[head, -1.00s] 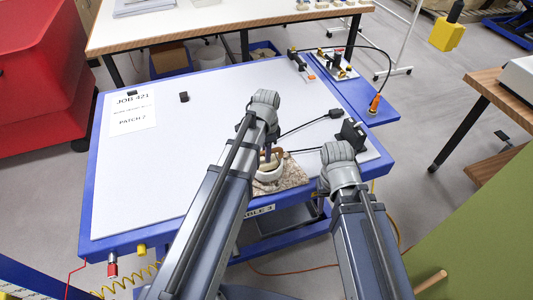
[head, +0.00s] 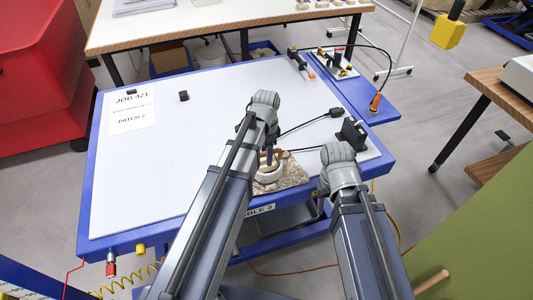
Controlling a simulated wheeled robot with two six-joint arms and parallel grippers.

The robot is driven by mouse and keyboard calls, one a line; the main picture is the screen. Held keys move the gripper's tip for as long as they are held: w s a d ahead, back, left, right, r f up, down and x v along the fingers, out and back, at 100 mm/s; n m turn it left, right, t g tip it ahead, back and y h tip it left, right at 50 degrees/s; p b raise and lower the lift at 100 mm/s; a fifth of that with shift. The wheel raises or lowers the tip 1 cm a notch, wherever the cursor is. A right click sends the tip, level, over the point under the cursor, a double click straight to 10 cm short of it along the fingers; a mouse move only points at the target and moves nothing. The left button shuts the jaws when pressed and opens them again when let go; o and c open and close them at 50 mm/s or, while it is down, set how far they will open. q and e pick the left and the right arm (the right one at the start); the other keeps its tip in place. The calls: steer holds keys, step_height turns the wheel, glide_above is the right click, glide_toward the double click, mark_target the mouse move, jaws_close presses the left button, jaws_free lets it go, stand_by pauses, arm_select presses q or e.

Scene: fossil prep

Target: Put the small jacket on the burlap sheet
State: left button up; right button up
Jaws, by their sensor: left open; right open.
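The small jacket (head: 266,178) is a round whitish piece with brown in its top, near the front edge of the blue-edged table. It sits on the mottled beige-brown burlap sheet (head: 293,174), partly hidden by my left arm. My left gripper (head: 269,160) points down at the jacket's top; it is open, its fingers only partly visible. I cannot tell whether the fingers touch the jacket. My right gripper (head: 323,187) is mostly hidden beneath its own wrist, right of the burlap, and holds nothing that I can see.
The white tabletop (head: 190,150) is broadly clear on the left, with a paper sign (head: 132,112) and a small black block (head: 183,96). A black stand (head: 352,133) and dark cables lie right of the burlap. An orange-tipped tool (head: 374,104) lies on the blue side shelf.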

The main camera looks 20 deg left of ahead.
arm_select(q)
steer(key=shift+r, duration=0.1)
step_height(320, 180, up, 13)
steer(key=p, duration=1.3)
steer(key=s+d+n+y, duration=0.1)
steer(key=s+d+n, duration=0.6)
steer(key=s+d, duration=0.3)
steer(key=s, duration=0.4)
steer(key=shift+s+d, duration=0.35)
step_height(320, 180, down, 6)
steer(key=b, duration=0.5)
steer(key=shift+r+b, duration=0.1)
steer(key=shift+b, duration=0.25)
